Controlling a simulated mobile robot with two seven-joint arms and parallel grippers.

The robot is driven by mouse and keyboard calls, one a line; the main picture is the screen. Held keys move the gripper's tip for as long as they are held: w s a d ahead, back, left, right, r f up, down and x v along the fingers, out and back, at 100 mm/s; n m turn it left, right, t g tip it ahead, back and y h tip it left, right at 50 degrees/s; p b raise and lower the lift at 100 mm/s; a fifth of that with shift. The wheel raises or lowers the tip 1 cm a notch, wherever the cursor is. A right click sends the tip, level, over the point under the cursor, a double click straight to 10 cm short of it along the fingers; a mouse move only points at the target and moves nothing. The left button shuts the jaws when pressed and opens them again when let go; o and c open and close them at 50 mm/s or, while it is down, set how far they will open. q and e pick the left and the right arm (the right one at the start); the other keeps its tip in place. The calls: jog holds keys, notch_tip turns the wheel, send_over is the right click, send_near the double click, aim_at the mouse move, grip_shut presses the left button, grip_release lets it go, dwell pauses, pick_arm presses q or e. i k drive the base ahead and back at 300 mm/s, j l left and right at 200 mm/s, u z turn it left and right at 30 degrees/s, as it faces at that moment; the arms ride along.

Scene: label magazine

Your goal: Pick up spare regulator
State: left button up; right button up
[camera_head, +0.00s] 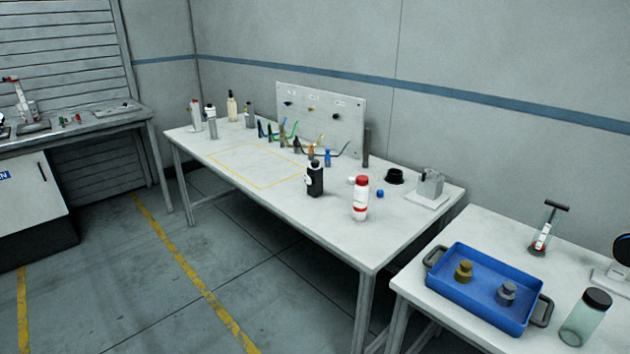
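A blue tray (487,290) with grey handles lies on the right-hand white table. In it stand a small brass-coloured fitting (463,272) on the left and a small grey metal fitting (506,294) on the right. They stand apart from each other. Either could be a regulator; I cannot tell which is the spare one. Neither of my grippers shows in the view.
A jar with a dark lid (585,318) and a T-handled tool (548,228) stand near the tray. The long table (240,165) holds bottles (361,198), a black bottle (315,178), a panel (322,115) with hoses, and a grey block (430,184). A gap separates the tables.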

aim_at(314, 183)
jog(key=i+j+z, duration=0.1)
jog(key=z, duration=0.35)
jog(key=i+j+z, duration=0.2)
jog(key=z, duration=0.2)
jog(key=i+j+z, duration=0.25)
jog(key=j, duration=0.3)
jog(key=i+j+z, duration=0.1)
jog(key=i+j, duration=0.3)
jog(key=j, duration=0.2)
jog(key=i+j, duration=0.1)
jog(key=j, duration=0.2)
jog(key=i+j+z, duration=0.1)
jog(key=j, duration=0.25)
